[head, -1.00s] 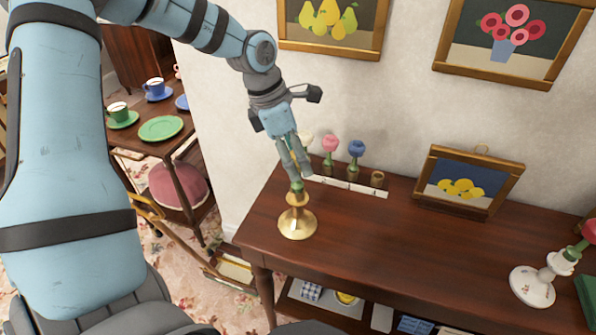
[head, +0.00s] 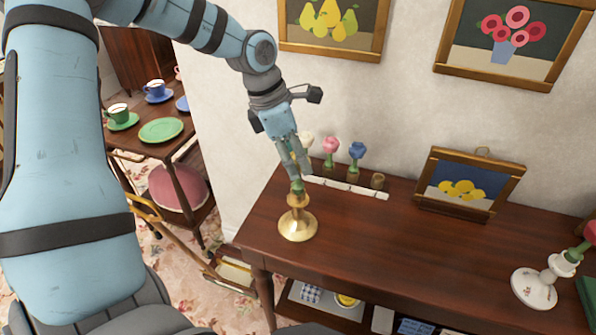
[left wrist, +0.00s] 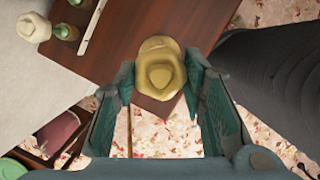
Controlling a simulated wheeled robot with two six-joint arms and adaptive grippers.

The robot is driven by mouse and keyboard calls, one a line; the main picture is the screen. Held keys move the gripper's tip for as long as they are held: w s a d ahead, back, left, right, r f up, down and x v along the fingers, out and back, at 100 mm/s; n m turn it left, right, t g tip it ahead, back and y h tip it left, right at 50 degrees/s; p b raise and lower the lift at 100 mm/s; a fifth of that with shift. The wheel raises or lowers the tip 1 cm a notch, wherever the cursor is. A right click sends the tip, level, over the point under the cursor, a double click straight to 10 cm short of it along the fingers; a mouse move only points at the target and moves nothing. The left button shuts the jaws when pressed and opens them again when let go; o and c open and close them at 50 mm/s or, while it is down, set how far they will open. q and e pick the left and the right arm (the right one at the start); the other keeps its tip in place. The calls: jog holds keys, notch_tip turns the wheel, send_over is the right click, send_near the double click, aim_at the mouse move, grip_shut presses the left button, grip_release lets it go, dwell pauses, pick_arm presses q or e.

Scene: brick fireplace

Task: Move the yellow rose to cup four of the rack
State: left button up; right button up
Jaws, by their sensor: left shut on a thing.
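The yellow rose (left wrist: 160,72) shows from above in the left wrist view, between my left fingers. In the head view its head is hidden by the gripper, and a bit of green stem (head: 297,188) shows at the top of a brass candlestick (head: 297,224). My left gripper (head: 298,178) is shut on the rose, just above the candlestick. The rack (head: 345,187) is a white strip along the wall with brass cups. Its cups hold a white rose (head: 305,140), a pink rose (head: 331,145) and a blue rose (head: 357,150); the rightmost cup (head: 377,181) is empty.
A white candlestick (head: 535,286) with a pink flower stands at the far right. The table's middle is clear. Cups and plates sit on a side table (head: 175,150).

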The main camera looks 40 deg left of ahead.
pick_arm(q)
jog(key=shift+r+p, duration=0.85)
jog(key=shift+r, duration=0.55)
pick_arm(e)
jog(key=shift+r, duration=0.9)
pick_arm(q)
jog(key=shift+r, duration=0.15)
pick_arm(e)
jog(key=shift+r, duration=0.1)
pick_arm(q)
jog(key=shift+r+p, duration=0.55)
jog(key=shift+r, duration=0.15)
pick_arm(e)
jog(key=shift+r, duration=0.45)
jog(key=shift+c, duration=0.2)
